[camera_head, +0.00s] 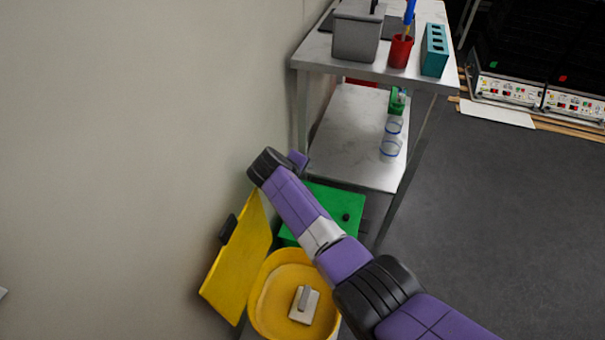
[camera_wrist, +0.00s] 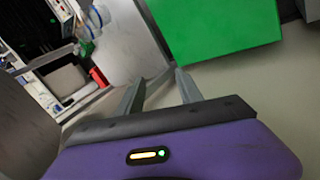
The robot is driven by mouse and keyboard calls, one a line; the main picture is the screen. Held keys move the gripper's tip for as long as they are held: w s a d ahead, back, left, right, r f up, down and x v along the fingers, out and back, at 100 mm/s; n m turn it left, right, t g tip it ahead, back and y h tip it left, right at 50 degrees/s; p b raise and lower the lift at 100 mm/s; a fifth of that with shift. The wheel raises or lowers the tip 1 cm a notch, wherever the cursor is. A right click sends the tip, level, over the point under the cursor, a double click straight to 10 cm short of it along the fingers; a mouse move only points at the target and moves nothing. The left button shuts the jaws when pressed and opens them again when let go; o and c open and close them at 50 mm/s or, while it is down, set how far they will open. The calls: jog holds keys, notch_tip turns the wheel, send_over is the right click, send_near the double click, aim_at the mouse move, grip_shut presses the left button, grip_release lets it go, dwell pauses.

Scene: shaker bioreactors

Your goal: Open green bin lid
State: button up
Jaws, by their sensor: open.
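The green bin (camera_head: 335,203) stands beside the wall, below and left of the metal table. Its flat green top looks shut and has a small black knob (camera_head: 346,217); my arm crosses in front and hides part of it. In the wrist view a plain green face of the bin (camera_wrist: 215,25) fills the upper middle. My gripper (camera_wrist: 160,78) is open and empty, its two fingers apart and pointing toward the gap between the green face and a grey panel. No contact with the bin shows. In the head view the fingers are mostly hidden behind my wrist.
A yellow bin (camera_head: 257,303) stands open in front, a grey block (camera_head: 304,304) inside, its yellow lid (camera_head: 238,262) raised against the wall. The metal table (camera_head: 330,62) holds a grey box (camera_head: 357,33), red cup (camera_head: 400,50) and teal rack (camera_head: 434,50). Floor at right is clear.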

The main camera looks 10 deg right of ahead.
jog(key=p+v, duration=0.2)
jog(key=v, duration=0.6)
jog(key=shift+p, duration=0.3)
jog(key=shift+f, duration=0.15)
